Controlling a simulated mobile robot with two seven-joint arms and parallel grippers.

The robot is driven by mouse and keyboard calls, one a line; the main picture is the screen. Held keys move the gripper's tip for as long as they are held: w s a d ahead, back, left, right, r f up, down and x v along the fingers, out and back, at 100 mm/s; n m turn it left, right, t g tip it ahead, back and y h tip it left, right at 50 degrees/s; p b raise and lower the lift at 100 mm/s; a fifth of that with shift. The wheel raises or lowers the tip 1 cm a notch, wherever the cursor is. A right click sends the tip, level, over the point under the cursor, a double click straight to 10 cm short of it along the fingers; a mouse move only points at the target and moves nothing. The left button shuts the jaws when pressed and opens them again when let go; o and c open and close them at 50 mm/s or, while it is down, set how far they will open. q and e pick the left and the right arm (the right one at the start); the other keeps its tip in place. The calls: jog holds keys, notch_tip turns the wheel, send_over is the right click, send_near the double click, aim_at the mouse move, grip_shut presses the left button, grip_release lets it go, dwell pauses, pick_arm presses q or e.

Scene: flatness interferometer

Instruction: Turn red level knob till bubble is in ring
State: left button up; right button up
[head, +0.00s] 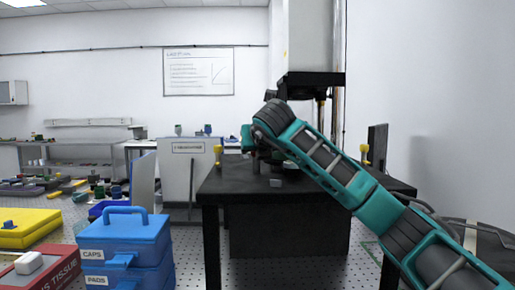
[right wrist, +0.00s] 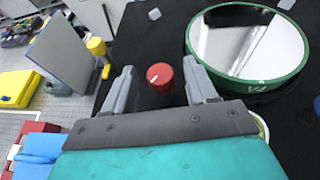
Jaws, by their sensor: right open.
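The red level knob (right wrist: 160,76), with a white pointer line on its top, stands on the black table (right wrist: 140,35) in the right wrist view. My right gripper (right wrist: 162,82) is open, with one finger on each side of the knob. Small gaps show between the fingers and the knob, so it is not gripped. A pale, green-edged round rim (right wrist: 263,127) shows partly behind the gripper body; I cannot tell whether it is the level, and no bubble can be made out. In the head view my right arm hides the knob. My left gripper is not in view.
A round mirror with a green rim (right wrist: 252,88) lies right of the knob. A yellow knob (right wrist: 97,46) stands at the table's left edge, beside a grey panel (right wrist: 62,55). In the head view, blue cases (head: 125,232) stand left of the table (head: 290,185), with a dark column-mounted head above.

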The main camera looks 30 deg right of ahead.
jog(key=b+v, duration=0.1)
jog(key=v, duration=1.2)
jog(key=shift+b, duration=0.35)
jog(key=shift+f, duration=0.15)
